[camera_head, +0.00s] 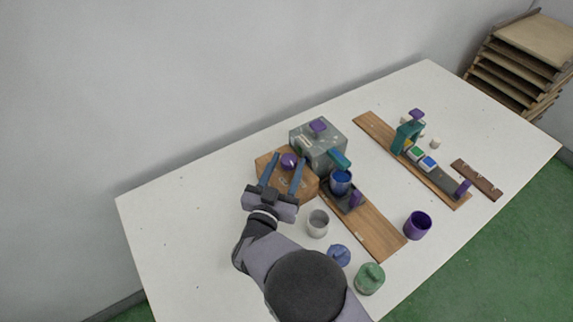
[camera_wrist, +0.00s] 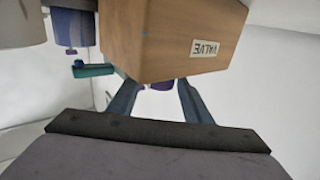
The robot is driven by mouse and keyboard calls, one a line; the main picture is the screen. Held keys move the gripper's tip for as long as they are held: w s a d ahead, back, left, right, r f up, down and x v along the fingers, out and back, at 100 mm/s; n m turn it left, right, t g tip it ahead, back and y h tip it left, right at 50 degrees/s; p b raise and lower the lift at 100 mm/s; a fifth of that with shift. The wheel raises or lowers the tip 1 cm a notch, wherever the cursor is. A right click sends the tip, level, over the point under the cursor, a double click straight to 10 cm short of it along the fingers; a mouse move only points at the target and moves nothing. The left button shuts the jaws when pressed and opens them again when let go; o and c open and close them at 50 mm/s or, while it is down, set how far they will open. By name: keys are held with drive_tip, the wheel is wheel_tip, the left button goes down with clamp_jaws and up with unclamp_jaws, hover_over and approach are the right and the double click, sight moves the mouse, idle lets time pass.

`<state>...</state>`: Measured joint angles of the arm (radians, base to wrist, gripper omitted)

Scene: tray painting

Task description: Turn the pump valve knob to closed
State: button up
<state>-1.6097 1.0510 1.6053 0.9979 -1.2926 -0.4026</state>
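The purple valve knob (camera_head: 289,160) sits on top of a wooden, many-sided valve box (camera_head: 271,188). In the wrist view the knob (camera_wrist: 161,86) shows only as a small purple part past the box (camera_wrist: 165,40), which carries a label reading VALVE, seen inverted. My gripper (camera_head: 287,163) is open, with its two blue-grey fingers over the box and the knob between their tips. In the wrist view gaps show between the fingers and the knob. I cannot tell the knob's setting from these frames.
A grey pump box (camera_head: 325,151) with a purple top part and teal spout stands right behind the valve box. A blue cup (camera_head: 341,182) is under the spout. A grey cup (camera_head: 318,223), blue lid (camera_head: 339,255) and green pot (camera_head: 370,278) stand nearer. The table's left side is clear.

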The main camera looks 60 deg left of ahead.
drive_tip(key=c, duration=0.7)
drive_tip(key=shift+w+d+n+g+y, duration=0.1)
drive_tip(key=shift+w+n+g+y, duration=0.05)
drive_tip(key=shift+n+g+y, duration=0.65)
drive_tip(key=shift+y, duration=0.2)
drive_tip(key=o, duration=1.1)
drive_tip(key=shift+c, duration=0.2)
